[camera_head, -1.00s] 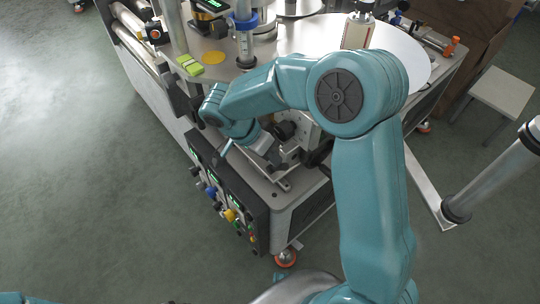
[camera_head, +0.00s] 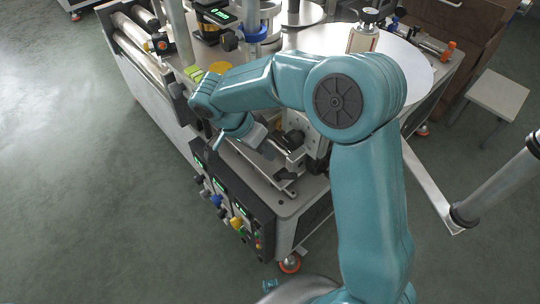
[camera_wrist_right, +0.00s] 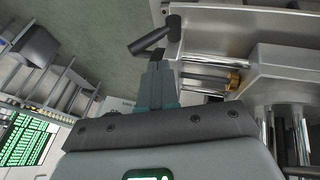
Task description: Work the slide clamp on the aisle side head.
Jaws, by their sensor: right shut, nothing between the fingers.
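The aisle side head (camera_head: 296,146) sits on the near corner of the labeller, partly hidden behind my right arm. In the right wrist view, a dark bar handle (camera_wrist_right: 152,39), which looks like the slide clamp lever, sits at a slant on the edge of a grey metal block (camera_wrist_right: 225,35). My right gripper (camera_wrist_right: 158,72) is shut and empty, its fingertips just short of the handle in that view. I cannot tell whether they touch it. In the head view my right gripper (camera_head: 262,140) is beside the head, its fingertips hard to make out. My left gripper is out of view.
Steel guide rods (camera_wrist_right: 205,78) and a brass knob (camera_wrist_right: 233,80) lie right of the fingers. A control panel (camera_head: 228,198) with coloured knobs is on the machine's near side. A white disc (camera_head: 402,62) and a stool (camera_head: 492,92) stand to the right. Open floor lies left.

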